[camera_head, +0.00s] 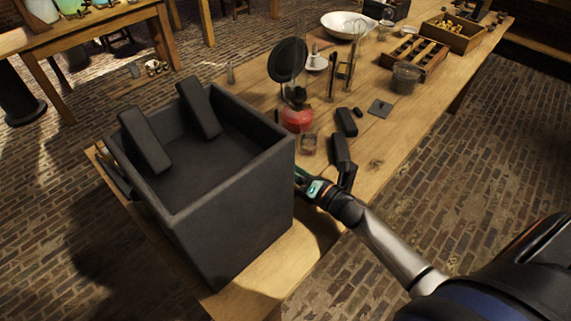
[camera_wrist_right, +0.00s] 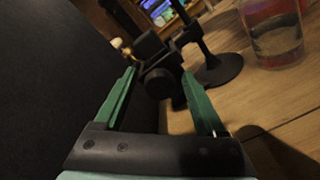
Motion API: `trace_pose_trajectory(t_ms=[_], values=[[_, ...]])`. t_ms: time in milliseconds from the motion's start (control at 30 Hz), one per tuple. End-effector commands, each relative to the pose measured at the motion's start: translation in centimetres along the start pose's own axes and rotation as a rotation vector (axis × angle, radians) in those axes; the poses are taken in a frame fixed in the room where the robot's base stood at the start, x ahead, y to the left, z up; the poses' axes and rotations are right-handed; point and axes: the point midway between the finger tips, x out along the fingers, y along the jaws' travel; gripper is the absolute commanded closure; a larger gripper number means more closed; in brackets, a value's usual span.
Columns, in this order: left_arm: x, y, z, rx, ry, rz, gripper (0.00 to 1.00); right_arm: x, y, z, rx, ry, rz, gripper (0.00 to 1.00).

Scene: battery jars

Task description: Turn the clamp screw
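The clamp screw shows in the right wrist view as a dark, round knob (camera_wrist_right: 158,83) on a black clamp body (camera_wrist_right: 150,48). The clamp sits beside a black post with a round base (camera_wrist_right: 220,70). My right gripper (camera_wrist_right: 160,74) has its two green fingers spread, one on each side of the knob. A gap seems to show between the fingers and the knob; firm contact cannot be made out. In the head view my right gripper (camera_head: 301,176) is low beside the large black box, its fingertips partly hidden by the box. My left gripper is not in view.
The large black open box (camera_head: 235,215) stands close left of my right gripper. A glass jar (camera_wrist_right: 272,35) stands close right in the wrist view. A red flask (camera_head: 297,119), black blocks (camera_head: 347,122) and a round dark disc (camera_head: 287,60) stand on the wooden table (camera_head: 385,135).

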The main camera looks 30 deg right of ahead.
Motion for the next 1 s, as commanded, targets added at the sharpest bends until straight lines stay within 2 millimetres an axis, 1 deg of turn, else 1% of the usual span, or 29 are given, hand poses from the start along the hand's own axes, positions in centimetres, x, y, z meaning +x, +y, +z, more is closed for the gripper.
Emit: trace_pose_trajectory(t_ms=[33,67,633,1000], values=[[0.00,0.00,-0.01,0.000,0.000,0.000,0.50,-0.01,0.01,-0.02,0.001,0.000,0.000,0.32],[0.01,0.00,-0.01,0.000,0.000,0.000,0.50,-0.02,0.01,-0.02,0.001,0.000,0.000,0.35],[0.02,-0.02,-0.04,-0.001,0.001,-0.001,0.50,-0.05,0.00,-0.03,0.001,0.000,0.000,0.99],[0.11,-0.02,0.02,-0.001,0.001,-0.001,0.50,-0.06,-0.03,-0.06,-0.020,0.000,0.000,1.00]])
